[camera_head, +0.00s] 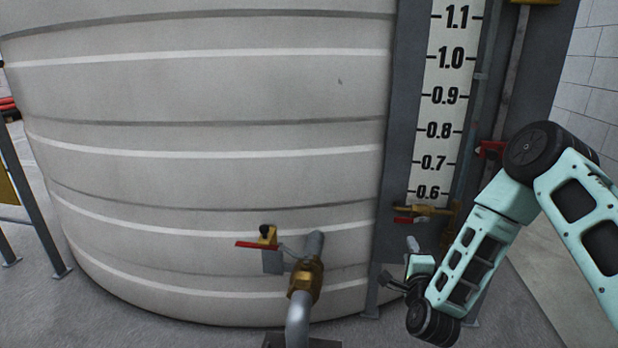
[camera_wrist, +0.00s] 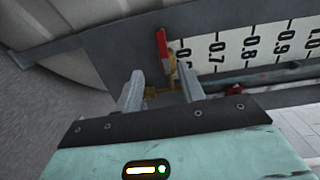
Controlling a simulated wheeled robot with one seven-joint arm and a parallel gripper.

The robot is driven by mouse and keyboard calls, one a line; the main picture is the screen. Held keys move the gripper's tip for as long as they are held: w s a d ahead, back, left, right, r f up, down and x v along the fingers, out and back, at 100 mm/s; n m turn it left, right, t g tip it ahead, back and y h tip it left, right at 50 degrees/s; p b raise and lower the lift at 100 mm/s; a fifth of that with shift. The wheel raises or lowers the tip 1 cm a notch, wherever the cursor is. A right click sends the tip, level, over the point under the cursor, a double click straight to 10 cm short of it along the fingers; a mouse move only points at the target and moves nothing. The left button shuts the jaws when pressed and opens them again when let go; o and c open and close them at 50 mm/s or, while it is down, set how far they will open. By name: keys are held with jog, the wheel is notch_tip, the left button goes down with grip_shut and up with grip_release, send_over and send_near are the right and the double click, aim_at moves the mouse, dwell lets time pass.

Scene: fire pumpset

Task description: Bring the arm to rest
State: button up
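My arm (camera_head: 480,250) comes in from the right in the head view, bent at a black joint, with its lower link angled down and left. My gripper (camera_head: 400,265) is at its lower end, in front of the foot of the gauge board and below a brass valve with a red handle (camera_head: 425,211). In the wrist view my gripper (camera_wrist: 160,90) shows two grey fingers apart with nothing between them. The red handle (camera_wrist: 162,44) and brass valve body appear beyond the fingertips, apart from them as far as I can tell.
A large pale ribbed tank (camera_head: 210,150) fills the left and middle. A pipe with a brass valve (camera_head: 304,280) and a red lever (camera_head: 258,245) sticks out from its lower front. The gauge board (camera_head: 440,110) stands right of the tank. Open floor (camera_head: 545,270) lies at right.

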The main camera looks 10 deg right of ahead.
jog(key=a+r+n+g+y, duration=0.4)
jog(key=a+n+y, duration=0.3)
jog(key=a+n, duration=0.5)
jog(key=s+a+r+n+g+y, duration=0.25)
jog(key=s+a+n+g, duration=0.25)
jog(key=s+a, duration=0.4)
jog(key=s+d+r+n+g+h, duration=0.15)
jog(key=s+r+n+g, duration=0.35)
jog(key=s, duration=0.8)
jog(key=s+d+r+n+g+h, duration=0.1)
jog(key=s+r+n+g+h, duration=0.35)
jog(key=s, duration=0.85)
notch_tip(320, 180, up, 31)
jog(key=n+t+y+p, duration=0.1)
jog(key=p, duration=3.1)
jog(key=shift+s+n+p, duration=0.3)
jog(key=shift+n+p, duration=0.05)
jog(key=shift+p, duration=0.05)
jog(key=shift+t, duration=0.25)
